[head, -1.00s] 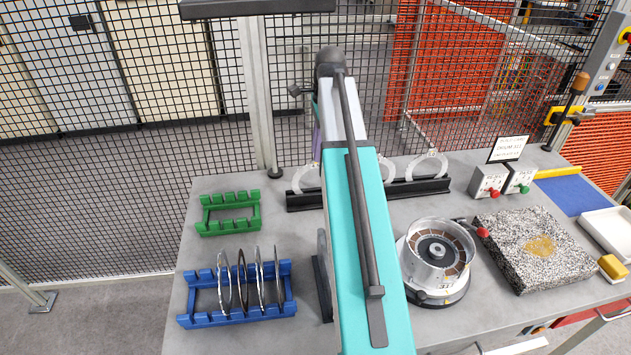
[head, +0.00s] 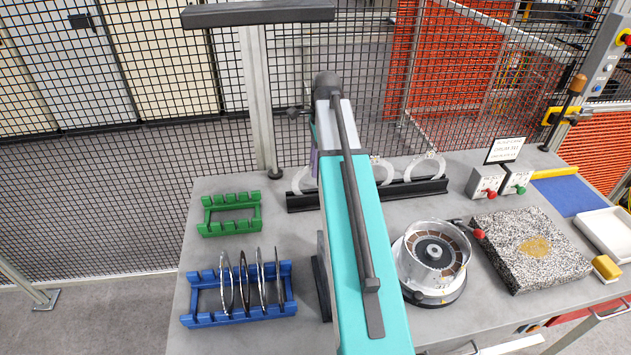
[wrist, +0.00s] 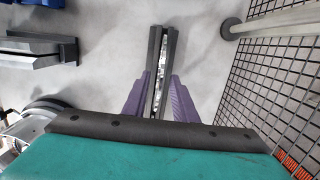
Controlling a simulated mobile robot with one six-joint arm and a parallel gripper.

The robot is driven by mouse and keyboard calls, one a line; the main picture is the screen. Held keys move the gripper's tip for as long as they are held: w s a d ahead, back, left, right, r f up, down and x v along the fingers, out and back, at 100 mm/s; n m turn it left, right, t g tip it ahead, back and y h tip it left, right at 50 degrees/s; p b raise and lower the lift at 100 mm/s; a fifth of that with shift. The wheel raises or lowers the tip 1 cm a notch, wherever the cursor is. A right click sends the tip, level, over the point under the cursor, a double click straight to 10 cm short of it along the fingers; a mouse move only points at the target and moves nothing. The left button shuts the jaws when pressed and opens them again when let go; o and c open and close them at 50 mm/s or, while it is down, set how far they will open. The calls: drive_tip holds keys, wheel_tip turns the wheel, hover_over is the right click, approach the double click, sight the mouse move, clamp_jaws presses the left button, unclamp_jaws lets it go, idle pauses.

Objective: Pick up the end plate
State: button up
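A thick grey plate (head: 321,262), which may be the end plate, stands upright in a black stand (head: 320,292). My arm partly hides it in the head view. In the wrist view the grey plate (wrist: 25,43) is at upper left, well apart from my fingers. My gripper (wrist: 158,88) has two purple fingers spread apart, one on each side of the long black rail (wrist: 155,60) at the table's back. Nothing is clearly held. In the head view the arm hides most of the gripper.
White rings (head: 425,166) stand in the back rail. A blue rack (head: 240,316) holds several thin discs; a green rack (head: 230,228) looks empty. A clutch drum (head: 433,292) and a stone block (head: 525,285) are at right. Mesh fence rises close behind the table.

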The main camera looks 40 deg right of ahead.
drive_tip(key=shift+f, duration=0.1)
idle(0.5)
clamp_jaws()
idle(1.2)
